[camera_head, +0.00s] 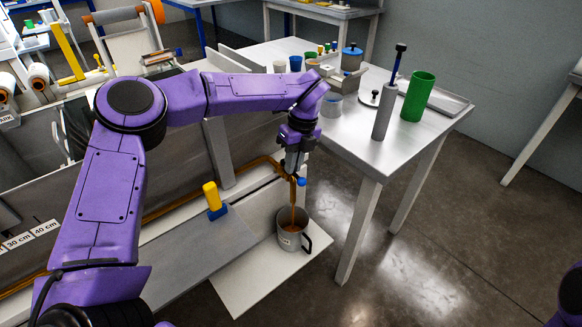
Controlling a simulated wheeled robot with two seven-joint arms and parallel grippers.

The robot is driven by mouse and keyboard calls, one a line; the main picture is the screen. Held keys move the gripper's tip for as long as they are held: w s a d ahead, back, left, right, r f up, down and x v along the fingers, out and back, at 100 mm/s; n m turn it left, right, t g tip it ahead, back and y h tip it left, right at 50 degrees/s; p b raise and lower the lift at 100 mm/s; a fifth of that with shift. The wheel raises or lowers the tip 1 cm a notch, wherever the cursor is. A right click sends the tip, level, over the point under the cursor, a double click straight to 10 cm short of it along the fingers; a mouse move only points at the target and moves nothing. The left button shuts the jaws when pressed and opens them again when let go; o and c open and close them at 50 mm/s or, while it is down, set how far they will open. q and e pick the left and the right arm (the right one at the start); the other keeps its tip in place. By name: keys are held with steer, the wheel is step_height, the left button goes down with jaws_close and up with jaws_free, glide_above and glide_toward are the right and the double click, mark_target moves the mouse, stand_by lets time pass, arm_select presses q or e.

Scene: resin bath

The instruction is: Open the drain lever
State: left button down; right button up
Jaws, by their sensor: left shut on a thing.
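My left gripper (293,168) reaches down from the end of the purple arm at the drain outlet of the bath. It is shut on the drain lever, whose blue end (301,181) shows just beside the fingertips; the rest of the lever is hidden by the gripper. A brown-amber stream (293,208) runs from the outlet straight down into a grey metal mug (291,238) with a dark handle. The mug stands upright on a white board (250,285). My right gripper is out of view; only a bit of purple arm shows at the lower right edge.
A yellow-handled tool with a blue base (214,201) stands on the grey ledge left of the mug. To the right is a grey table (350,145) with a green cylinder (418,96), a grey cylinder (384,112) and several cups. Open floor lies at the lower right.

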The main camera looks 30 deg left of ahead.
arm_select(q)
steer(key=shift+w+r+n, duration=0.1)
steer(key=shift+w+n, duration=0.15)
steer(key=shift+n, duration=0.25)
steer(key=c, duration=1.2)
jaws_free()
steer(key=r, duration=0.3)
steer(key=w+r, duration=0.1)
steer(key=r, duration=0.2)
steer(key=d+r, duration=0.1)
steer(key=r, duration=0.3)
steer(key=shift+w+r, duration=0.1)
steer(key=shift+w, duration=0.3)
